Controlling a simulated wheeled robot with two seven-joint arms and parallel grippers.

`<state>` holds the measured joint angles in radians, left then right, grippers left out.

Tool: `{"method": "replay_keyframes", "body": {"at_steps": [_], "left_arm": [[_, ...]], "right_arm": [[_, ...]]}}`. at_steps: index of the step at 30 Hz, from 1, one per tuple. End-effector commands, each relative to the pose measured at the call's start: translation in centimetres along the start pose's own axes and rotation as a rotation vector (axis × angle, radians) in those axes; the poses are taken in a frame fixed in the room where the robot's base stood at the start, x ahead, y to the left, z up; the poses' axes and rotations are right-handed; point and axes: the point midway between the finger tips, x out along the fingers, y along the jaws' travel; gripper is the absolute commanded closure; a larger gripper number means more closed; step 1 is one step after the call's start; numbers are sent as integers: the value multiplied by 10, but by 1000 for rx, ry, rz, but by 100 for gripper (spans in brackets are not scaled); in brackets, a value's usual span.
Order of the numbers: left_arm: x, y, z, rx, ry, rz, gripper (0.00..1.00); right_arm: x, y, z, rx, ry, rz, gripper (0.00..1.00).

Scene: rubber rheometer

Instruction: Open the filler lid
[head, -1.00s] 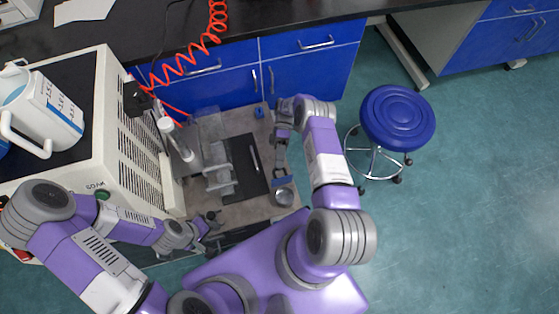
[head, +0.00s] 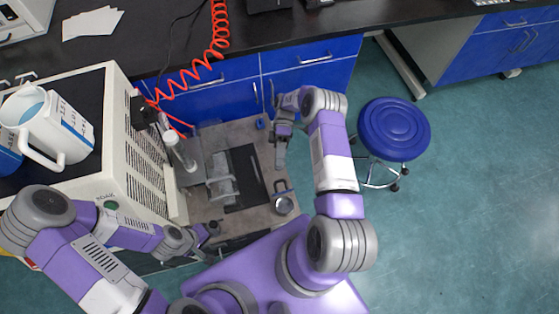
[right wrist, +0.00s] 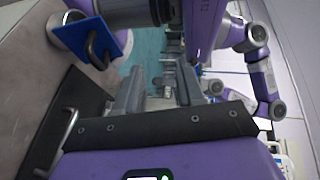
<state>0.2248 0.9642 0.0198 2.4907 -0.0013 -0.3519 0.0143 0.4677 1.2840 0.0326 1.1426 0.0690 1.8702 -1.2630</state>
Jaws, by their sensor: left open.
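I cannot tell for sure which part is the filler lid. A black flat plate (head: 245,180) lies on the work surface. In the right wrist view the dark plate (right wrist: 88,95) has a metal bar handle (right wrist: 66,132). In the head view the cup (head: 284,205) is right of the black plate. My right gripper (head: 280,164) is open and empty, right of the plate; its fingers (right wrist: 160,92) are apart. My left gripper (head: 211,229) is open near the front left.
The large cream machine (head: 150,160) is further left, with a white jug (head: 50,130) on top. A red coiled hose (head: 220,30) hangs behind. A blue stool (head: 394,128) stands right, on open floor.

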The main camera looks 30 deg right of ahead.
Motion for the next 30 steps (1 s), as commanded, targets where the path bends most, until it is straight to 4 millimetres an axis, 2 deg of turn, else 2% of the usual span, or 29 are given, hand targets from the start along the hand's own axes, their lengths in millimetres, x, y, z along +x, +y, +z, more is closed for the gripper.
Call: {"method": "replay_keyframes", "body": {"at_steps": [3, 4, 8, 11, 16, 22, 26, 30], "left_arm": [[0, 0, 0, 0, 0, 0, 57], [0, 0, 0, 0, 0, 0, 57], [-1, 0, 0, 0, 0, 0, 57], [-5, 2, 0, 0, 0, 0, 57], [-16, 6, 1, 0, 0, 0, 57], [-27, 10, 1, 0, 0, 0, 57], [-35, 13, 2, 0, 0, 0, 57], [-43, 16, 2, 0, 0, 0, 57]], "right_arm": [[0, 0, 0, 0, 0, 0, 62], [0, 0, 0, 0, 0, 0, 65], [2, 0, 3, 7, -28, 22, 85], [7, -1, 14, 23, -112, 84, 100], [12, -2, 49, 15, -368, 278, 100], [0, -5, 82, -116, -692, 517, 100], [-13, -10, 89, -274, -885, 654, 100], [-20, -19, 82, -504, -1068, 773, 100]]}}
